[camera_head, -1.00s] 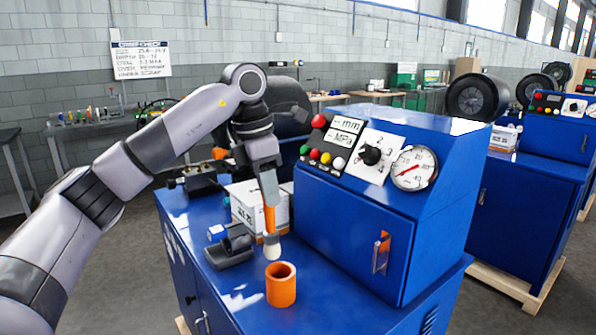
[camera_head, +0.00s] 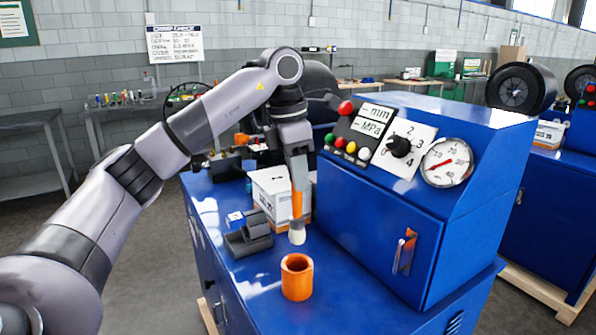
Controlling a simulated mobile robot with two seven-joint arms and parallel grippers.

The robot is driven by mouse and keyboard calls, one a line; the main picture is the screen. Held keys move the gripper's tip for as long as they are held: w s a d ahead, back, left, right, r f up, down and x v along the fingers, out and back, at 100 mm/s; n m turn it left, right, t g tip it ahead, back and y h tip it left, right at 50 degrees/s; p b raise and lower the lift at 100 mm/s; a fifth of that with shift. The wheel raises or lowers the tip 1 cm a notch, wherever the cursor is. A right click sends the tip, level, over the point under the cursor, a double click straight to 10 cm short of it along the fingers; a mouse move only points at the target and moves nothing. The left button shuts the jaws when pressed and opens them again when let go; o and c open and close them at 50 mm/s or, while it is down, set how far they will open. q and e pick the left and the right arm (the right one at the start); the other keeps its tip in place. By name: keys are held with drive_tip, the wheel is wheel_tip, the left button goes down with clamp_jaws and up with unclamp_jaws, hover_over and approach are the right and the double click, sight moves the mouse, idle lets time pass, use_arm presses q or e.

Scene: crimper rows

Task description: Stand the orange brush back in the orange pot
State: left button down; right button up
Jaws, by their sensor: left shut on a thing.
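The orange brush (camera_head: 297,207) has an orange handle and a pale bristle end that points down. My left gripper (camera_head: 297,188) is shut on its handle and holds it upright. The orange pot (camera_head: 297,284) is an open cylinder standing on the blue bench top, nearer to me than the brush. The brush is outside the pot, behind its rim in the picture. I cannot tell whether the bristles touch the bench. My right gripper is not in view.
A white box (camera_head: 270,198) stands just behind the brush. A dark grey block-like fixture (camera_head: 249,236) lies left of it. The blue machine cabinet (camera_head: 370,225) with a gauge rises close on the right. The bench top (camera_head: 255,280) left of the pot is clear.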

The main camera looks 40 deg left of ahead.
use_arm(q)
drive_tip(key=b, duration=0.3)
hover_over(297, 226)
drive_tip(key=shift+w+a+f, duration=0.1)
drive_tip(key=shift+w+f, duration=0.05)
drive_tip(key=shift+f, duration=0.65)
drive_tip(key=shift+w+a+f, duration=0.1)
drive_tip(key=shift+w+f, duration=0.05)
drive_tip(key=shift+f, duration=0.7)
drive_tip(key=shift+w+a+f, duration=0.1)
drive_tip(key=shift+w+f, duration=0.05)
drive_tip(key=shift+f, duration=0.65)
drive_tip(key=shift+p, duration=1.05)
drive_tip(key=shift+f+b, duration=2.5)
drive_tip(key=shift+f, duration=1.55)
drive_tip(key=c, duration=0.9)
unclamp_jaws()
drive_tip(key=shift+s+a+r, duration=0.1)
drive_tip(key=shift+s+r, duration=0.05)
drive_tip(key=shift+r, duration=1.05)
drive_tip(key=shift+s+a+r, duration=0.1)
drive_tip(key=shift+s+r, duration=0.1)
drive_tip(key=shift+r, duration=0.95)
drive_tip(key=shift+s+a+r, duration=0.1)
drive_tip(key=shift+s+r, duration=0.05)
drive_tip(key=shift+r, duration=1.05)
